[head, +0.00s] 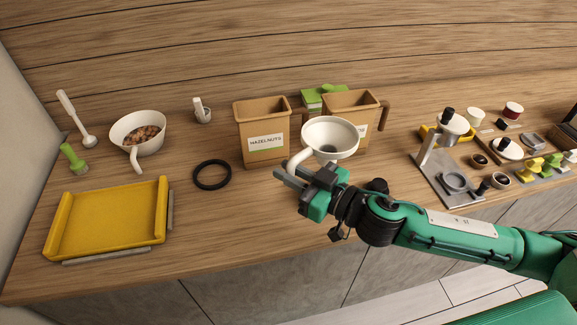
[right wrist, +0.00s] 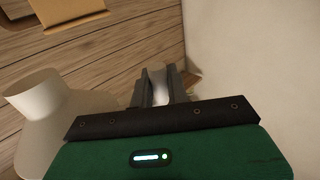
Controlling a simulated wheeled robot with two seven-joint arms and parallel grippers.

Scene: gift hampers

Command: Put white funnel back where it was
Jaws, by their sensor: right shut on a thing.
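The white funnel (head: 331,136) is held in the air above the counter, in front of the two brown bins. My right gripper (head: 293,177) is shut on the funnel's curved white handle, at the funnel's lower left. In the right wrist view the funnel (right wrist: 40,100) shows at the left, and the gripper's fingers (right wrist: 160,90) close on the white handle. A black ring (head: 212,174) lies flat and empty on the counter, left of the funnel. My left gripper is not in view.
The hazelnut bin (head: 262,120) and a second bin (head: 352,104) stand behind the funnel. A stand (head: 440,165) and small items are at the right.

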